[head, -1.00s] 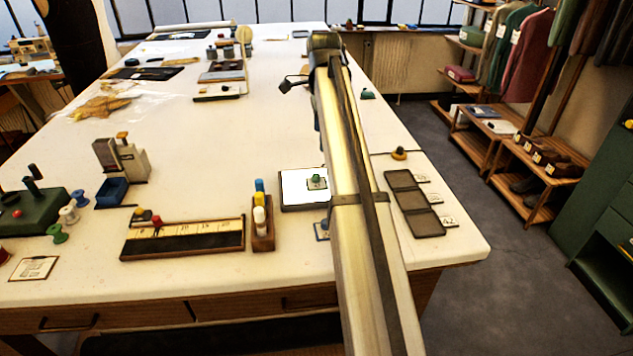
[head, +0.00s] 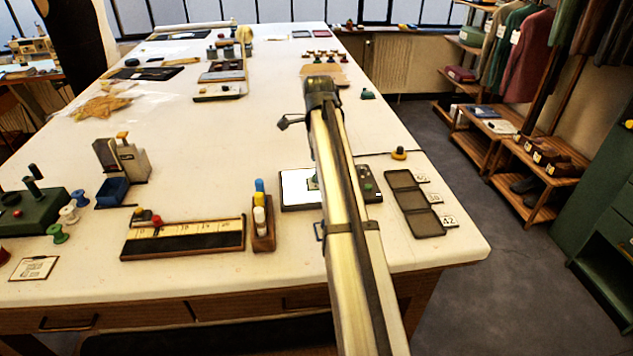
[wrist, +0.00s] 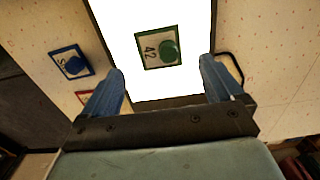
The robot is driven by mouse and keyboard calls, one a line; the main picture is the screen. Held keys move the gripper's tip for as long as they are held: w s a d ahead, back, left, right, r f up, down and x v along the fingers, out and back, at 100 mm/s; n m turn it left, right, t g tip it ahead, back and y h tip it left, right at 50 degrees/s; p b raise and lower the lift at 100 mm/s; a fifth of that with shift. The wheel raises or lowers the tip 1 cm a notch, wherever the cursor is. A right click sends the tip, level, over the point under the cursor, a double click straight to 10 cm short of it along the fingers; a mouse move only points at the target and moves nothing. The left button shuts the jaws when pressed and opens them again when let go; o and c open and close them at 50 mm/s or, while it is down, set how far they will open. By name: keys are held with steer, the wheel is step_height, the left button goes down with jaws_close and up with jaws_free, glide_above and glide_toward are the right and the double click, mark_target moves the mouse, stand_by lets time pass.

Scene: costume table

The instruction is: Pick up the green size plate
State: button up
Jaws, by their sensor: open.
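The green size plate (wrist: 152,47) is a small tile with a green border, a green round knob and the number 42. It lies on a bright white panel (wrist: 118,22), seen in the wrist view. In the head view my arm hides most of the plate, and the white panel (head: 297,187) shows beside the arm. My gripper (wrist: 163,67) is open and empty. Its two blue fingers point toward the panel, one on each side of the plate's line and apart from it.
A blue-bordered plate (wrist: 70,63) lies left of the panel in the wrist view, with a red-edged one near the left finger. In the head view, a dark three-section tray (head: 412,203) stands right of the panel and a block with upright pegs (head: 263,232) stands left.

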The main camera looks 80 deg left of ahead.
steer(key=f, duration=0.4)
steer(key=shift+s, duration=0.3)
steer(key=shift+c, duration=0.2)
